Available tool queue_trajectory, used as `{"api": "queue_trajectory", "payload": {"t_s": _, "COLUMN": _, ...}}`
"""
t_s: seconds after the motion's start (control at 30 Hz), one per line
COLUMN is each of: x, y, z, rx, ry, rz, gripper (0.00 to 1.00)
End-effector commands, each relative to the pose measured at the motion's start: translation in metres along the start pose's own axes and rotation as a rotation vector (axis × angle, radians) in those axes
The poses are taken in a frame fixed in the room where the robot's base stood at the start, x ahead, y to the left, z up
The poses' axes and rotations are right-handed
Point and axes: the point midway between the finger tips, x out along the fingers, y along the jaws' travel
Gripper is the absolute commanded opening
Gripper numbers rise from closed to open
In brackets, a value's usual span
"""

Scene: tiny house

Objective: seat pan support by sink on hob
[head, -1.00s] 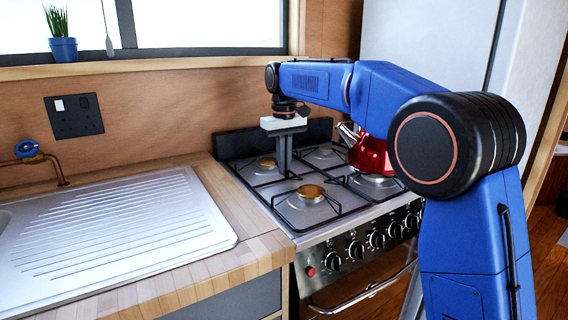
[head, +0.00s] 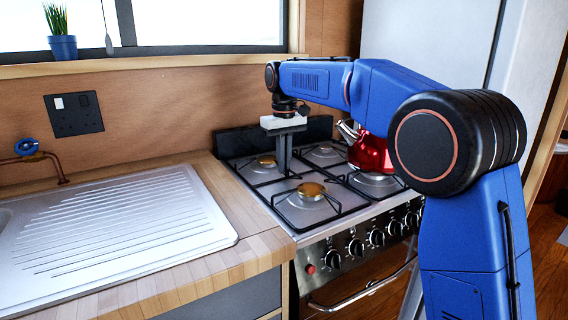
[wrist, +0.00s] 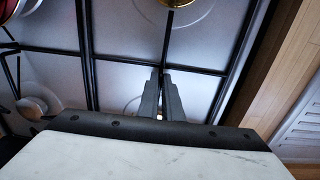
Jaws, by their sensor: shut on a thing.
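The pan support is a black wire grid (head: 272,205) lying over the left burners of the hob (head: 335,228). In the wrist view its dark bars (wrist: 120,58) cross above the pale hob top. My gripper (head: 284,170) points down over the left half of the hob, between the front and rear left burners. Its fingers also show in the wrist view (wrist: 164,82), shut on a middle bar of the grid. The grid looks level and close to the hob top. Whether its feet all touch is too small to tell.
A red kettle (head: 371,153) stands on the right side of the hob. The sink drainer (head: 125,230) and wooden worktop (head: 258,250) lie to the left. A dark raised panel (head: 318,128) and the wall stand behind the hob. Knobs (head: 355,249) line its front.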

Motion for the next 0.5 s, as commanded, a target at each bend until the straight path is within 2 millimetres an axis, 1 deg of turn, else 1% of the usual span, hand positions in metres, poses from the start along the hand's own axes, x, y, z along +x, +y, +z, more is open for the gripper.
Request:
{"api": "queue_trajectory", "payload": {"t_s": 0.03, "x": -0.001, "y": 0.0, "z": 0.0, "rx": 0.0, "ry": 0.002, "rz": 0.0, "gripper": 0.0}}
{"api": "queue_trajectory", "payload": {"t_s": 0.13, "x": -0.0009, "y": 0.0, "z": 0.0001, "rx": 0.0, "ry": 0.002, "rz": 0.0, "gripper": 0.24}}
{"api": "queue_trajectory", "payload": {"t_s": 0.17, "x": -0.0009, "y": 0.0, "z": 0.0001, "rx": 0.0, "ry": 0.001, "rz": 0.0, "gripper": 0.27}}
{"api": "queue_trajectory", "payload": {"t_s": 0.4, "x": 0.0006, "y": 0.0, "z": -0.0001, "rx": 0.0, "ry": -0.001, "rz": 0.0, "gripper": 0.27}}
{"api": "queue_trajectory", "payload": {"t_s": 0.5, "x": -0.0021, "y": 0.0, "z": -0.0003, "rx": 0.0, "ry": 0.0, "rz": 0.0, "gripper": 0.27}}
